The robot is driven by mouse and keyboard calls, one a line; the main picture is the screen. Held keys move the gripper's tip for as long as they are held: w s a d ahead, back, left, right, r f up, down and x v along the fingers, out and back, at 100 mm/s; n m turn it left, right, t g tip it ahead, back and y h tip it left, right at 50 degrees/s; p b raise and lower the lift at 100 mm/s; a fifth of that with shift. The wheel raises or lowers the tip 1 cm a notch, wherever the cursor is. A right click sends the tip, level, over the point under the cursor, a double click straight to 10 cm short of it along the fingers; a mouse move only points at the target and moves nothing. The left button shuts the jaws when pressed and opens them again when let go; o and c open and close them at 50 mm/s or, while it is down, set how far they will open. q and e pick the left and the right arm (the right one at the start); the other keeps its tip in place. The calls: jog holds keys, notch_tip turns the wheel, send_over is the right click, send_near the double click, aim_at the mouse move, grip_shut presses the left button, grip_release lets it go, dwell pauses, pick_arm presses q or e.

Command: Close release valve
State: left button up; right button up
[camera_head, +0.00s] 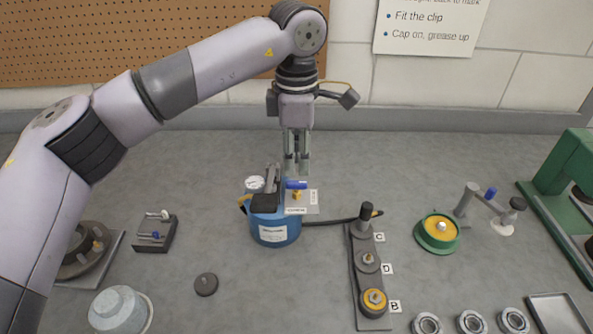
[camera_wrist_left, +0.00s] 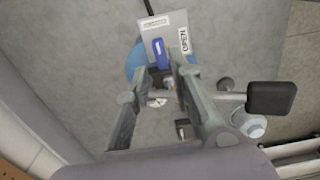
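The blue valve handle (camera_head: 296,184) lies level above a brass valve body (camera_head: 297,196) at the blue pump unit (camera_head: 273,234). It points to the right, towards the upright label on a grey plate (camera_head: 314,208); a second label lies at the plate's front edge. The labels are too small to read surely. My left gripper (camera_head: 297,172) points down just above the handle, fingers apart and empty. In the left wrist view the handle (camera_wrist_left: 160,53) shows just beyond the open fingertips (camera_wrist_left: 163,68). My right gripper is not in view.
A black lever and a gauge (camera_head: 254,184) stand at the handle's left. A dark hose runs right to a post rack (camera_head: 372,323) with several parts. A green-rimmed yellow part (camera_head: 438,232) lies farther right. Bench behind the pump is clear.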

aim_at(297, 181)
pick_arm(q)
notch_tip(297, 181, up, 7)
jog(key=shift+r, duration=0.2)
